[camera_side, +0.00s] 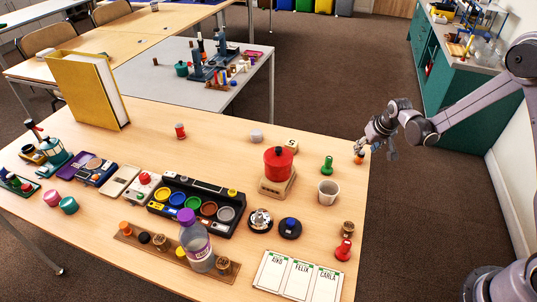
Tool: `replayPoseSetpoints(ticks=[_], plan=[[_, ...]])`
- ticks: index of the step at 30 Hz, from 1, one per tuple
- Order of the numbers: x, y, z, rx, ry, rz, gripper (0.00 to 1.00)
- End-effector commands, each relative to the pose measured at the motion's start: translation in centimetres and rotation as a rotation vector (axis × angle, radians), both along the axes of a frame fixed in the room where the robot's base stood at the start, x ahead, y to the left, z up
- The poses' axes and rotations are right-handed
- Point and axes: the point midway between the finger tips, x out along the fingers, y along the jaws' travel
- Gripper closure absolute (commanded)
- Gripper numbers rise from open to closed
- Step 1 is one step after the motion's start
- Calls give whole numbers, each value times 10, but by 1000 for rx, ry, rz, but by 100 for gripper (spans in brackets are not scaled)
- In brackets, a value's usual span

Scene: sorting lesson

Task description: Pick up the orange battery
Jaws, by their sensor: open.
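A small orange piece (360,158), which looks like the orange battery, is at the far right corner of the wooden table (225,118). My gripper (376,150) is right beside it, with one finger close above it and the other out past the table edge. The jaws are open. The piece is partly hidden by the gripper, and I cannot tell whether they touch. Another small orange cylinder (125,228) stands on a wooden strip at the front left.
A green peg (327,166), a white cup (328,192) and a red pot (278,163) on a scale stand left of my gripper. A clear bottle (196,245) with a purple cap stands in front. The back middle of the table is mostly clear.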

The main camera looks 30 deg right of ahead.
Motion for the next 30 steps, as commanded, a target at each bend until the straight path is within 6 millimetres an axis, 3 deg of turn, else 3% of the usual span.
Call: replayPoseSetpoints(ticks=[10,21,27,30], plan=[[13,-1,-38,0,0,0,49],[16,-2,-44,0,0,0,49],[16,-2,-44,0,0,0,100],[16,-2,-44,0,0,0,100]])
